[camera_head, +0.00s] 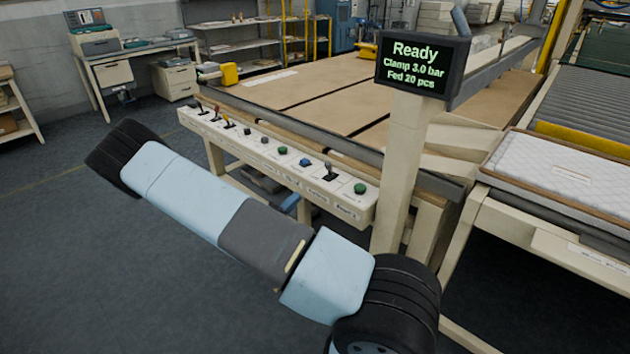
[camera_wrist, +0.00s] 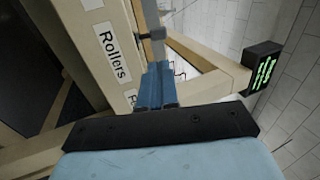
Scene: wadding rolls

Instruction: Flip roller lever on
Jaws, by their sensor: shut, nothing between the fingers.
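A cream control panel (camera_head: 280,163) runs along the front of the long table in the head view. It carries several levers and buttons. A dark lever (camera_head: 330,172) stands near its right end, between a blue and a green button. I cannot read the label below it. In the wrist view a white "Rollers" label (camera_wrist: 113,57) is on the panel face, left of my gripper (camera_wrist: 157,80). My blue fingers are shut and empty, close beside the panel. A grey piece (camera_wrist: 157,33) shows past the fingertips; I cannot tell if it is the roller lever.
A display (camera_head: 423,66) on a cream post reads Ready, Clamp 3.0 bar, Fed 20 pcs; it also shows in the wrist view (camera_wrist: 264,68). A white quilted pad (camera_head: 560,172) lies on rollers at right. The grey floor at left is open.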

